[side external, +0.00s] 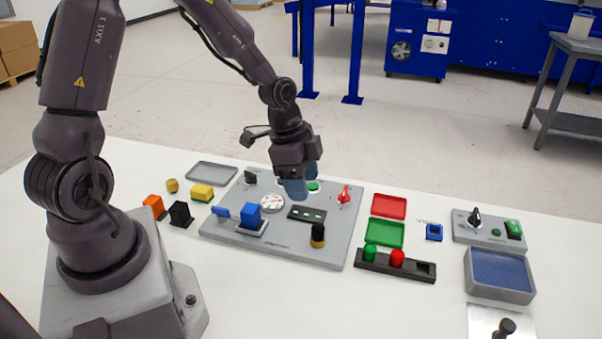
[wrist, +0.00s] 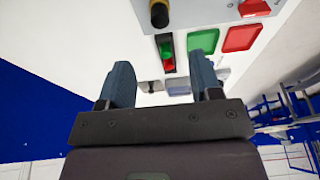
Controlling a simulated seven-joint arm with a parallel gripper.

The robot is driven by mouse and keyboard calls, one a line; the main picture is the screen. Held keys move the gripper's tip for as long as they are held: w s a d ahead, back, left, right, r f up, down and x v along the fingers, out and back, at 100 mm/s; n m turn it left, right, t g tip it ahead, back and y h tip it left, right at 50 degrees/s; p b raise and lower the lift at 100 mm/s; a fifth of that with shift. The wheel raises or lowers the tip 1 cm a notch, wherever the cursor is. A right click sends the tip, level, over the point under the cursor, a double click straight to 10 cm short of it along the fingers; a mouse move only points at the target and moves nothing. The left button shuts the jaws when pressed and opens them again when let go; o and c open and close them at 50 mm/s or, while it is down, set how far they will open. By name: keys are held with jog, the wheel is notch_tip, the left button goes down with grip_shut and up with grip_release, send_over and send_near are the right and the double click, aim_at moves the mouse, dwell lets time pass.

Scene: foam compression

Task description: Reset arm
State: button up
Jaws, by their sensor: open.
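My gripper (side external: 298,188) hangs above the back of the grey control panel (side external: 220,229) in the side external view, near the green button (side external: 313,186). In the wrist view, my gripper (wrist: 166,88) shows two blue-grey fingers spread apart with nothing between them. The fingers appear to be above the panel, not gripping any part of it. A red switch (side external: 345,195) is to the right of the gripper, and a round white dial (side external: 272,203) is just left and in front.
Red (side external: 389,206) and green (side external: 384,233) trays lie right of the panel. A black holder (side external: 372,263) carries green and red pegs. A blue-lined grey bin (side external: 499,278) and small switch box (side external: 488,229) stand farther right. Coloured blocks (side external: 181,214) lie left, near my base.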

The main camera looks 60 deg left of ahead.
jog(key=s+d+r+n+t+y, duration=0.1)
jog(key=s+d+r+n, duration=0.1)
jog(key=s+r+n, duration=0.2)
jog(key=s+d+r+n+t+y, duration=0.1)
jog(key=s+r+n, duration=0.4)
jog(key=s+r, duration=0.5)
notch_tip(320, 180, up, 6)
jog(key=shift+s+d+f+t, duration=0.15)
jog(key=shift+s+d+t, duration=0.25)
jog(key=shift+t, duration=0.4)
dwell(0.8)
